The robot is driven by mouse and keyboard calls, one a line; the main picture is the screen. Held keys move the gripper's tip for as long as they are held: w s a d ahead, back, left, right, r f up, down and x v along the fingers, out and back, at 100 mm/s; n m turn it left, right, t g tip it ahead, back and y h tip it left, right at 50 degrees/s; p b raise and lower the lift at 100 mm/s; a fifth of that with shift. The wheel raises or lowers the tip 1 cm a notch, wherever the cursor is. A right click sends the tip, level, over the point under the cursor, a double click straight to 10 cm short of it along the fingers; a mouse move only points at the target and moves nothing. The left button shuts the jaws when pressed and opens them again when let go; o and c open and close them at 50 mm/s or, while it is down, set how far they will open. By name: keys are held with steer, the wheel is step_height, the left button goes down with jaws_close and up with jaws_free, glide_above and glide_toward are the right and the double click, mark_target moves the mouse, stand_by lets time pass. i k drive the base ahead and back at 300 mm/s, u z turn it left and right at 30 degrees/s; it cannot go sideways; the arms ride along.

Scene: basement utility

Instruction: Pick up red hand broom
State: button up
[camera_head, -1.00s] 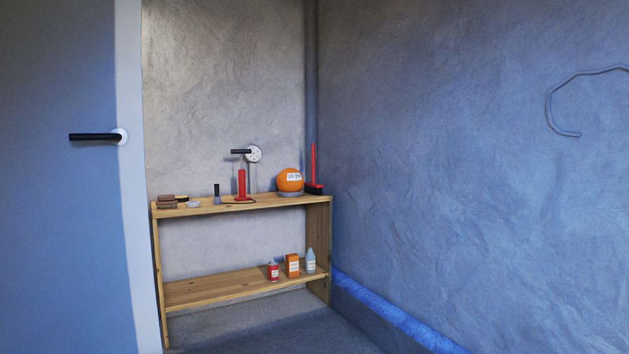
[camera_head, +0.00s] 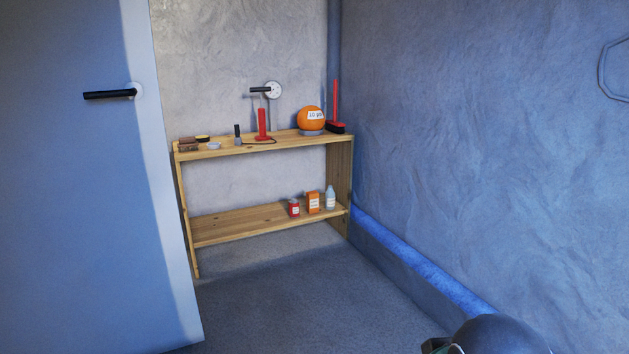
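The red hand broom (camera_head: 336,103) stands upright at the right end of the top shelf of a wooden shelf unit (camera_head: 240,147). Its red handle points up and its dark bristle head rests on the board, close to the corner wall. An orange ball-shaped item (camera_head: 311,119) is just left of it. A dark rounded part, probably of my arm, shows at the bottom right edge. My gripper's fingers are not in view.
A red pump (camera_head: 262,124) with a black handle, a small brush and small dishes stand further left on the top shelf. A red can, an orange box (camera_head: 313,202) and a bottle (camera_head: 330,197) are on the lower shelf. A door (camera_head: 80,190) is at left. The floor in front is clear.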

mark_target(333, 124)
steer(key=z, duration=0.1)
steer(key=i, duration=4.1)
steer(key=u, duration=0.3)
